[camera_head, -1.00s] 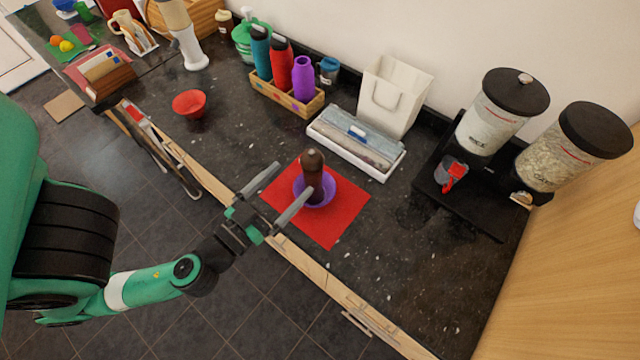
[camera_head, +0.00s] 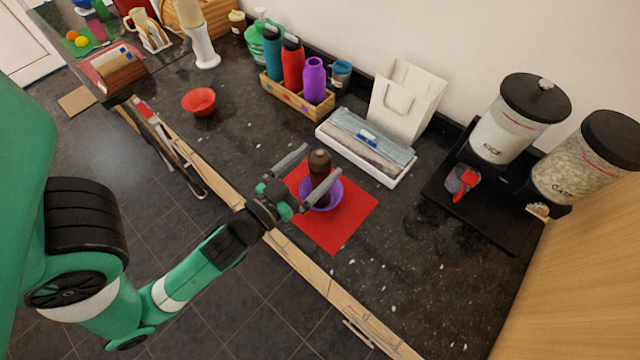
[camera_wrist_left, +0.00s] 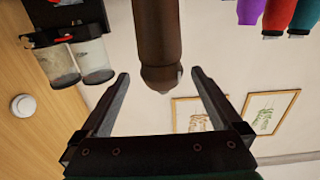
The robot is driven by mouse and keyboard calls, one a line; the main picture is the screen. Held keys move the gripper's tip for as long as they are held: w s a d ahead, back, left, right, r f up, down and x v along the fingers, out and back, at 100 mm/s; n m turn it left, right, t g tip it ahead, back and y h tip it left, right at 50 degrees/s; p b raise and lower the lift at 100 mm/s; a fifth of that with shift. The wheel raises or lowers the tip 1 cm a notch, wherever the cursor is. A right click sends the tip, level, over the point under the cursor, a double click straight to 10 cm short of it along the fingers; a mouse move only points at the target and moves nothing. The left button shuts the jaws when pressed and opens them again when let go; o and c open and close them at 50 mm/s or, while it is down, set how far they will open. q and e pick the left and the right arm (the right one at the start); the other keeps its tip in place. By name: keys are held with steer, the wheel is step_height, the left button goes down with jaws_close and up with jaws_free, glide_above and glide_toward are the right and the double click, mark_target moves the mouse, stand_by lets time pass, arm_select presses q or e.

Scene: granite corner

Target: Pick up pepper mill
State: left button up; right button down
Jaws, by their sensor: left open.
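The dark brown pepper mill (camera_head: 320,170) stands in a purple bowl (camera_head: 330,196) on a red mat (camera_head: 352,222). In the left wrist view the pepper mill (camera_wrist_left: 158,40) comes in from the top edge, with its knobbed end lying between and beyond the finger lines. My left gripper (camera_head: 318,167) is open, its two fingers pointing toward the mill, one on each side of it in the head view. In the left wrist view the gripper (camera_wrist_left: 161,82) shows empty space around the mill; no finger touches it. My right gripper is not in view.
A red bowl (camera_head: 199,101) sits left on the dark counter. A wooden crate (camera_head: 292,96) with bottles, a white tray (camera_head: 350,160) and a white bag (camera_head: 404,100) stand behind. Dispensers (camera_head: 518,120) stand at the right. Counter right of the mat is clear.

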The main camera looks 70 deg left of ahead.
mark_target(328, 153)
arm_select(q)
steer(key=shift+w+a, duration=0.2)
steer(key=shift+w, duration=0.05)
steer(key=x, duration=0.1)
steer(key=p+x, duration=0.2)
steer(key=x, duration=0.1)
steer(key=shift+a+f, duration=0.1)
steer(key=shift+f, duration=0.15)
steer(key=shift+w+a+f, duration=0.15)
steer(key=shift+w+f, duration=0.05)
jaws_close()
